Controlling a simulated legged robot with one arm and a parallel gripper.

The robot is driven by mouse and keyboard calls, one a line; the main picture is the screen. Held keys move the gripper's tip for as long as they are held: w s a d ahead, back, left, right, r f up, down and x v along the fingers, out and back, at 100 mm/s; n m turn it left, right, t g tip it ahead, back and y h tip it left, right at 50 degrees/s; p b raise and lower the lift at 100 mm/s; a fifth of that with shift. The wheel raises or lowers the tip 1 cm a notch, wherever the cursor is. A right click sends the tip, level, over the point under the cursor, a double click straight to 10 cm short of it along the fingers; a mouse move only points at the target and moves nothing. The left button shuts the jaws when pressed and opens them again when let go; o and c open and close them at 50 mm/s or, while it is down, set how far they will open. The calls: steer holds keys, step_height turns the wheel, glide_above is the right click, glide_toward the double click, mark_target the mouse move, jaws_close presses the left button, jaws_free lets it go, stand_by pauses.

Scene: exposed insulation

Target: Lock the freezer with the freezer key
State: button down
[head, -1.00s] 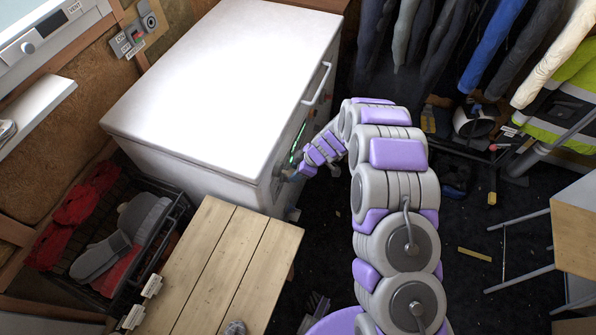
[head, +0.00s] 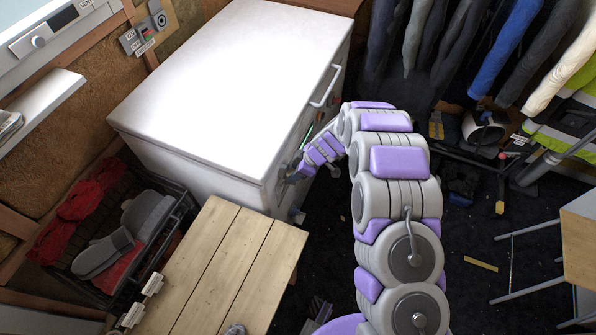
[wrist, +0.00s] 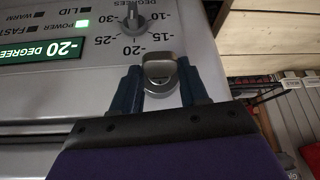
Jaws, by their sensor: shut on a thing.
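The white chest freezer (head: 230,65) stands with its lid down, and my arm reaches to its front face. In the wrist view its control panel (wrist: 60,25) shows upside down, with a green "-20 degrees" display and a dial (wrist: 136,18). In the head view my gripper (head: 292,177) is small and partly hidden against the freezer front.
A slatted wooden bench (head: 225,265) stands close in front of the freezer. A black crate (head: 180,215) with gloves and red cloth is at the left. Hanging clothes (head: 500,45) and a wooden table (head: 582,235) are on the right. Dark floor between is mostly clear.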

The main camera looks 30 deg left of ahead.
steer(key=shift+c, duration=2.4)
jaws_free()
steer(key=p+v, duration=0.3)
steer(key=v, duration=1.4)
steer(key=shift+r, duration=0.15)
